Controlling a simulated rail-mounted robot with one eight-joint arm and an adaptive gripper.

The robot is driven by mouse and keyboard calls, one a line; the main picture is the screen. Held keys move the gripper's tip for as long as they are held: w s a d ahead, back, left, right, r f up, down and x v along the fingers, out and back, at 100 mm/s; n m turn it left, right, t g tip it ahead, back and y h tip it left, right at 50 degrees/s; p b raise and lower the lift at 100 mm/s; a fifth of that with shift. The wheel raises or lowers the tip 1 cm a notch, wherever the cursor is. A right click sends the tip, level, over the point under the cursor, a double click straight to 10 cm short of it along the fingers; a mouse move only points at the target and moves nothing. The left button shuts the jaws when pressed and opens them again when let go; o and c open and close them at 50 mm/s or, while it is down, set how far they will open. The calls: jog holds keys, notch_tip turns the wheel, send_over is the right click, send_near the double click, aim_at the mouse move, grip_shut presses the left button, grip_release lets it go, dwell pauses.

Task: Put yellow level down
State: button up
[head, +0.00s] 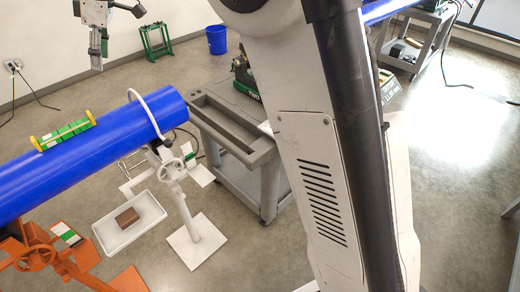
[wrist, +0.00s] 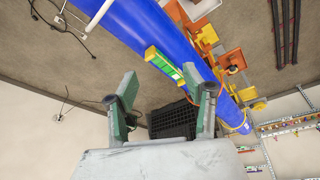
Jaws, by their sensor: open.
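The level is green with yellow ends (head: 65,132). It lies along the top of a large blue pipe (head: 100,150) in the head view. In the wrist view the level (wrist: 163,65) rests on the blue pipe (wrist: 150,28), beyond my fingertips and partly behind the right finger. My gripper (head: 98,62) is above and behind the pipe in the head view, clear of the level. In the wrist view my gripper (wrist: 158,82) shows its two fingers well apart with nothing between them.
A grey cart (head: 225,125) stands right of the pipe's end. A white pipe stand (head: 180,195) and an orange stand (head: 38,252) are at the pipe. A white tray (head: 108,237) holds a brown block (head: 127,217). A black crate (wrist: 165,122) shows in the wrist view.

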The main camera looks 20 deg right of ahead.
jog(key=s+d+r+m+t+h, duration=0.1)
jog(key=s+d+m+t, duration=0.2)
jog(key=s+d+m, duration=1)
jog(key=s+d+f+m+t+h, duration=0.1)
jog(key=s+d+f, duration=0.3)
jog(key=s, duration=0.4)
jog(key=s+d+f+m+t, duration=0.1)
jog(key=s+d+f, duration=0.4)
jog(key=s, duration=0.3)
jog(key=s+d+f+t+h, duration=0.1)
jog(key=s+d+f, duration=0.3)
jog(key=s+d, duration=0.3)
jog(key=shift+s+f+m+h, duration=0.15)
jog(key=shift+s+m+h, duration=0.2)
jog(key=shift+s, duration=0.3)
notch_tip(320, 180, down, 11)
jog(key=b, duration=1.1)
jog(key=shift+f, duration=0.15)
